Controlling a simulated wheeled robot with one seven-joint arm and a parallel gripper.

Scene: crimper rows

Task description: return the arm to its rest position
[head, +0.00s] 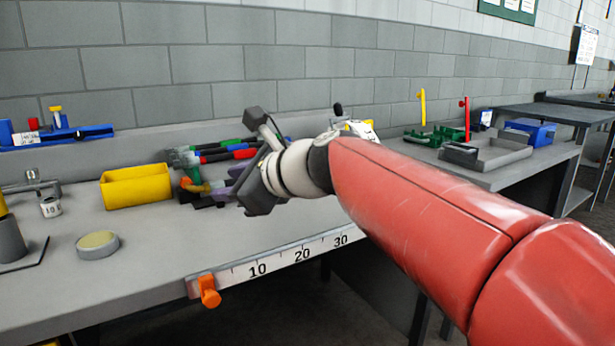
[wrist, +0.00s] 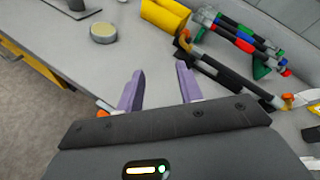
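My gripper (head: 229,183) is above the front part of the workbench (head: 150,245), at the end of my red arm, which reaches in from the right. In the wrist view its two purple fingers (wrist: 159,78) are apart with nothing between them, over the grey bench top. Part of the gripper is hidden behind its own body in the head view.
Hand tools with coloured handles (head: 228,152) lie just behind my gripper. A yellow bin (head: 135,187) and a round disc (head: 97,246) stand to its left. A ruler (head: 285,262) with an orange clamp (head: 208,291) runs along the front edge. A grey tray (head: 487,160) stands right.

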